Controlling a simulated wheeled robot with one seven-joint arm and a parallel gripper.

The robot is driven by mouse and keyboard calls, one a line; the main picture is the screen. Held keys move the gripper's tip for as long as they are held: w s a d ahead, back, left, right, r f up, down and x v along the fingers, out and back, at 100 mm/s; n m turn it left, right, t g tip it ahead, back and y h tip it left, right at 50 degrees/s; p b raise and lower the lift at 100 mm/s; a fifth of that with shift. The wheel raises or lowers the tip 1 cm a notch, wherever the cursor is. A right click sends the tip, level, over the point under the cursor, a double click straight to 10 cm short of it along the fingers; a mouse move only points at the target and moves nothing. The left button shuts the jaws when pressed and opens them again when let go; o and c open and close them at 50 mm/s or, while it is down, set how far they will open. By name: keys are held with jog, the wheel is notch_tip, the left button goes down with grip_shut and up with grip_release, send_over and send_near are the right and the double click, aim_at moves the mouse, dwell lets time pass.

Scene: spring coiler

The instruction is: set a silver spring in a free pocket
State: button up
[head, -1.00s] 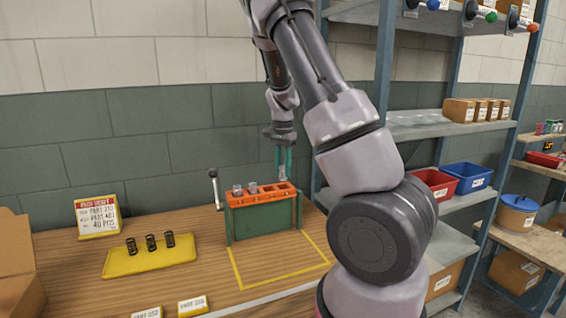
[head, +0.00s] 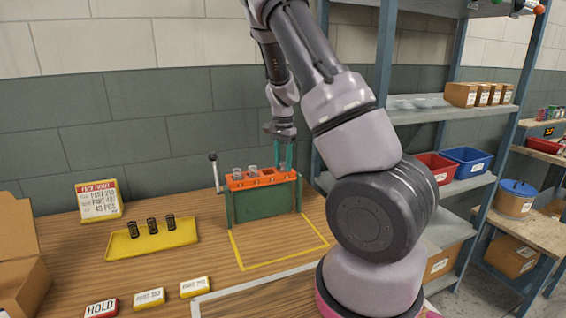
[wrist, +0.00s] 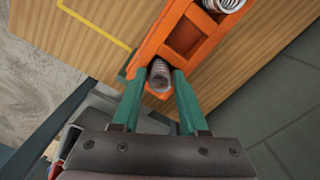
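The orange-topped spring rack (head: 236,183) stands on green legs on the bench. Two silver springs, the left one (head: 237,172) and the middle one (head: 252,171), stand in its left pockets. An empty pocket (wrist: 186,38) shows in the wrist view. My gripper (head: 282,160) points down over the rack's right end. How deep this spring sits in the pocket is hard to tell.
A yellow tray (head: 120,247) with dark springs lies left of the rack. A lever (head: 214,172) stands at the rack's left side. Small label blocks (head: 150,298) lie in front. A yellow outline marks clear bench before the rack. Shelving (head: 450,228) stands right.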

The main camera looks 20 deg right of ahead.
jog(key=shift+o, duration=0.9)
notch_tip(320, 180, up, 16)
jog(key=shift+f, duration=0.2)
jog(key=s, duration=1.6)
